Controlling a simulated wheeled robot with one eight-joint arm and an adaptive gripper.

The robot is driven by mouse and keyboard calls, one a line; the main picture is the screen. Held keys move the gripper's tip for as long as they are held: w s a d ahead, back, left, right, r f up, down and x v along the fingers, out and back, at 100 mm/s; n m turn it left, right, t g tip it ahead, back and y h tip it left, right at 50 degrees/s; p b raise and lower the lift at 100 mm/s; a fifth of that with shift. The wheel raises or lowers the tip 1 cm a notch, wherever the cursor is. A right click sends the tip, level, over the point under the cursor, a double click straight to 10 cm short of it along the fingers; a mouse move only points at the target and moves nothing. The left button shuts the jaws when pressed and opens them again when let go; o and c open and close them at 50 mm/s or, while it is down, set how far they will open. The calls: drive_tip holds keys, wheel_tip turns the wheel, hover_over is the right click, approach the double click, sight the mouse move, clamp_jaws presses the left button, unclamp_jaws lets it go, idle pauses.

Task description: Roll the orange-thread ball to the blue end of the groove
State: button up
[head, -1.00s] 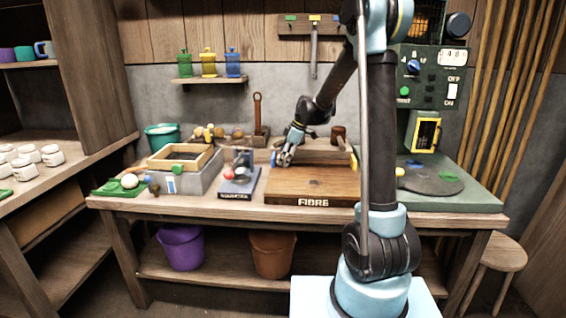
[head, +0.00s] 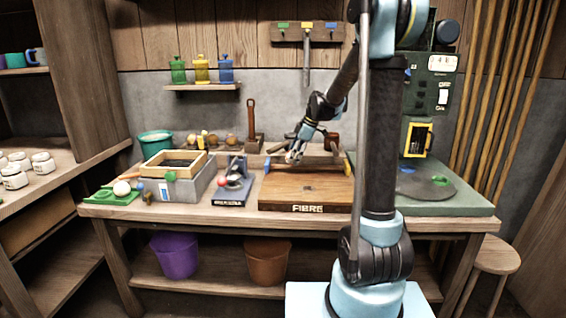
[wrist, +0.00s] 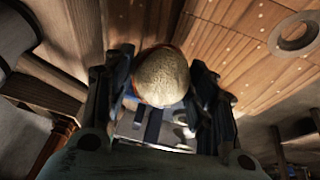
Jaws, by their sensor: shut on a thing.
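My gripper (wrist: 160,110) is shut on a pale tan ball (wrist: 162,77) in the wrist view, with a finger on each side. The ball is too small to make out there. I cannot tell whether it touches the groove.
The FIBRE board (head: 305,190) lies in front of the groove piece. A blue-based device (head: 232,192) and a grey box with a wooden frame (head: 180,187) stand left. A mallet (head: 332,140) is behind, and a dark round plate (head: 425,187) lies right.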

drive_tip(key=w+d+r, duration=0.1)
drive_tip(key=d+r, duration=0.3)
drive_tip(key=d, duration=0.8)
drive_tip(key=shift+w+f, duration=0.2)
drive_tip(key=shift+f, duration=3.85)
drive_tip(key=o, duration=1.3)
drive_tip(key=v, duration=1.1)
drive_tip(key=shift+s+d+r, duration=0.1)
drive_tip(key=shift+d+r, duration=0.15)
drive_tip(key=shift+r, duration=0.1)
